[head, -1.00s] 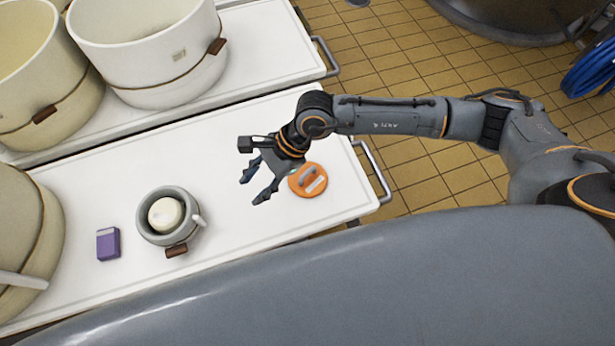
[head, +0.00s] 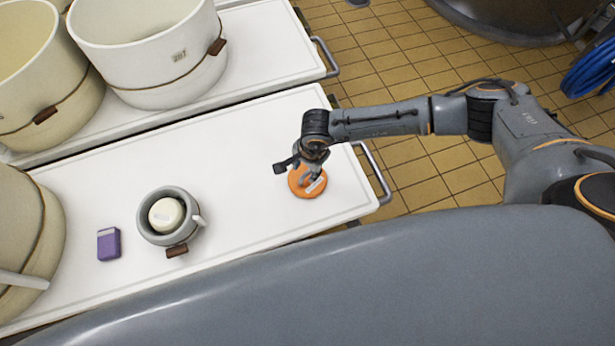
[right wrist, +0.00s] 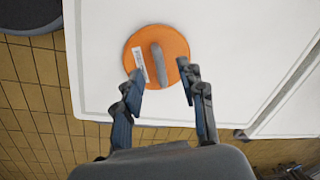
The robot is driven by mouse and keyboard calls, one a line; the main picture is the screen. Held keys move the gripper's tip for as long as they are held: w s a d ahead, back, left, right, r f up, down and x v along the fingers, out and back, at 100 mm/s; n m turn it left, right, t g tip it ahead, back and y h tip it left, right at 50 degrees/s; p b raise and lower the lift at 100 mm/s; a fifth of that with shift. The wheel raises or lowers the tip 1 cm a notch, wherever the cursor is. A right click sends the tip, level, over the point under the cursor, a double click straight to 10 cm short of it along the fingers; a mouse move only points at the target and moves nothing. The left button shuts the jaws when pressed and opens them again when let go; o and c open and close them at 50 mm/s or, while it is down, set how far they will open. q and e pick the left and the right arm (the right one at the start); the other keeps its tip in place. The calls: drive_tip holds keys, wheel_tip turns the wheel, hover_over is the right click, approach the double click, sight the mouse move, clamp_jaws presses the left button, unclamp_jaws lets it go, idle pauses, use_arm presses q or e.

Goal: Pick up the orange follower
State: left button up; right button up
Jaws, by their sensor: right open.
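The orange follower (head: 303,190) is a flat round disc with a grey handle and a white label. It lies on the white cart top (head: 250,150) near its right end. It also shows in the right wrist view (right wrist: 140,45), its grey handle upright in the picture. My right gripper (head: 310,177) is over the follower and partly hides it in the head view. In the right wrist view the gripper (right wrist: 162,90) is open, its two fingertips apart at the disc's near edge, with the handle between and beyond them. Contact cannot be told. My left gripper is not in view.
A grey pot (head: 168,218) holding a cream round piece and a purple block (head: 108,244) stand left on the same cart. Large cream vats (head: 150,60) stand at the back left. A metal cart handle (head: 374,172) is at the right end. The cart's middle is clear.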

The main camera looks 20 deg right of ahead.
sight(303, 176)
drive_tip(key=f, duration=0.4)
drive_tip(key=shift+w+a+f, duration=0.1)
drive_tip(key=shift+w+a, duration=0.1)
clamp_jaws()
